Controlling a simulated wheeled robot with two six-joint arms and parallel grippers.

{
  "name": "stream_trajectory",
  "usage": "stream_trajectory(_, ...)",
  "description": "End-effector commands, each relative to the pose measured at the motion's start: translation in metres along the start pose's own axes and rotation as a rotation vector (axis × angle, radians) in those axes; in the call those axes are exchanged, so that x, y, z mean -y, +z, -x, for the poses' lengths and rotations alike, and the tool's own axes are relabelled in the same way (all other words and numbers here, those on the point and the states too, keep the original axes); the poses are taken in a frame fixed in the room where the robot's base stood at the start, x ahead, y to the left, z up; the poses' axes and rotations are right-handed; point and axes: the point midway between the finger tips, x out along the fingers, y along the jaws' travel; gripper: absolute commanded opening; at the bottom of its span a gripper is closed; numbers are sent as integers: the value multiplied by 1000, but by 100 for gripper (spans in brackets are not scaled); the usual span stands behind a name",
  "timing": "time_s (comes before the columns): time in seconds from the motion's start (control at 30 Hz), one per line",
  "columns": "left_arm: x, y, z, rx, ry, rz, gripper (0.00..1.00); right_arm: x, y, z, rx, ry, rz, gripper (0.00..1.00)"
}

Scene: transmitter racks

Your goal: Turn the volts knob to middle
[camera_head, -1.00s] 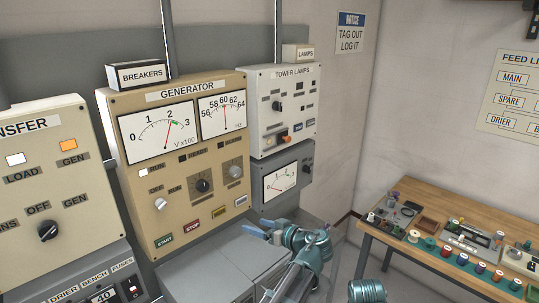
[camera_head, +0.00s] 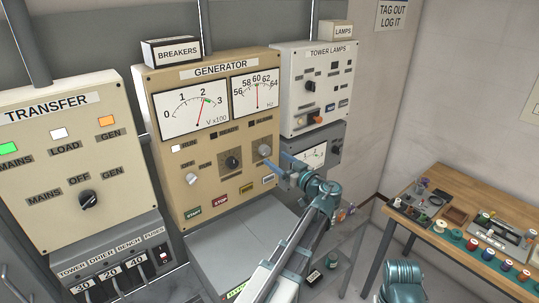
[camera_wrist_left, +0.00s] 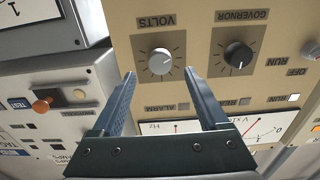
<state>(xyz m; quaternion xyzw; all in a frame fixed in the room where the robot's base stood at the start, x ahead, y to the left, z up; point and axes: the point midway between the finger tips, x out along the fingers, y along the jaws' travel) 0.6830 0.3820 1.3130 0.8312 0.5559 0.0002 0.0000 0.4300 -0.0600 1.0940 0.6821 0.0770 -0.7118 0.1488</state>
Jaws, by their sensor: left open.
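The volts knob (camera_head: 264,150) is a round grey knob on the right of the beige generator panel (camera_head: 220,206). In the left wrist view, which is upside down, the volts knob (camera_wrist_left: 160,61) sits under its VOLTS label, framed between the fingers. Its pointer direction is hard to read. My left gripper (camera_head: 281,163) is open and empty, just in front of the panel, a little right of and below the knob. Its two blue fingers (camera_wrist_left: 160,74) appear apart from the knob. The V x100 meter (camera_head: 191,107) needle stands a little past 2. My right gripper is out of view.
The black governor knob (camera_head: 232,162) is beside the volts knob, with another grey knob (camera_head: 192,178) further left. Push buttons line the panel's lower edge. The tower lamps panel (camera_head: 312,90) and a small meter box stand right. A workbench (camera_head: 460,200) is far right.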

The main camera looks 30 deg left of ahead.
Motion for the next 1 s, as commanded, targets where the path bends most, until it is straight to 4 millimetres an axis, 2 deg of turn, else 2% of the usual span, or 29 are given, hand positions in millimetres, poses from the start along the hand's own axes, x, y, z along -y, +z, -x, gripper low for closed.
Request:
stream_trajectory(0.1, -1, 0, -23, 0, -3, 0, 77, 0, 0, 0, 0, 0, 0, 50)
stream_trajectory(0.3, -1, 0, -44, 0, 0, 0, 77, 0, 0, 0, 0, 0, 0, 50)
stream_trajectory(0.5, 0, 0, -52, 0, 0, 0, 77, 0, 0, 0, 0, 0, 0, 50)
stream_trajectory(0.73, 0, 0, -52, 1, 1, 0, 77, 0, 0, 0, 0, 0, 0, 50)
stream_trajectory(0.77, 0, 0, -52, 1, 1, 0, 76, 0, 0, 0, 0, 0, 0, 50)
stream_trajectory(1.0, 0, 0, -52, 1, 1, 0, 32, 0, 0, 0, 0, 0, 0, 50)
